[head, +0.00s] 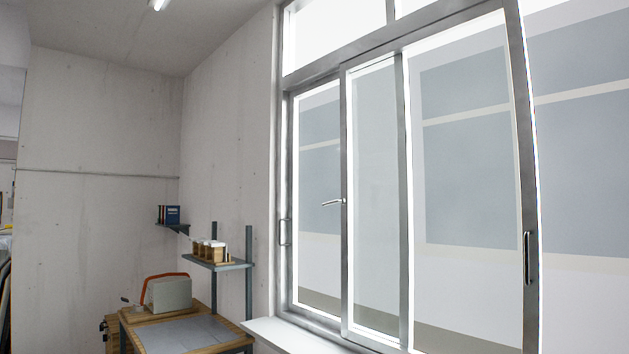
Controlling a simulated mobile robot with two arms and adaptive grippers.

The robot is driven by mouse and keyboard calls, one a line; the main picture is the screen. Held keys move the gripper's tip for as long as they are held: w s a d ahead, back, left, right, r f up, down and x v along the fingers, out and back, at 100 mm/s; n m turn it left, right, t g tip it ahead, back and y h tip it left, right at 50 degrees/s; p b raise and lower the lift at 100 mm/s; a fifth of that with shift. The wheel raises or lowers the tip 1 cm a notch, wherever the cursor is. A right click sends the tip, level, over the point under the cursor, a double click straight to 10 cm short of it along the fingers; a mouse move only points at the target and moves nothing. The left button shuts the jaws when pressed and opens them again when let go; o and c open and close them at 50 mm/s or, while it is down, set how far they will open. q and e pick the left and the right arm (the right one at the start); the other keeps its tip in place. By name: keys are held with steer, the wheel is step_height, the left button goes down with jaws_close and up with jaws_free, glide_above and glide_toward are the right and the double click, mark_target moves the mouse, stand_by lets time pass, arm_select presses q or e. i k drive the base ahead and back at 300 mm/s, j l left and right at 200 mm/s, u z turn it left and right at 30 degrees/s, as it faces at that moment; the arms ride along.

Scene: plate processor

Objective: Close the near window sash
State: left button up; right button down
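A tall metal-framed window fills the right half of the head view. Its near sash (465,190) is a large glazed panel with a grey metal frame. Its right stile carries a dark vertical pull handle (528,257). Its left part overlaps the far sash (319,190), which has a pull handle (283,232) at its left edge. A small lever (334,203) shows at the upright between them. Right of the near sash's right stile, the outside shows up to the picture edge; the outer jamb is out of frame. Neither gripper is in view.
A white sill (295,338) runs under the window. At lower left stands a wooden workbench (155,318) with a grey case-like device (170,294) with an orange handle. The floor is out of view.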

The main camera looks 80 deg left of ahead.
mark_target(532, 270)
steer(key=u, duration=2.05)
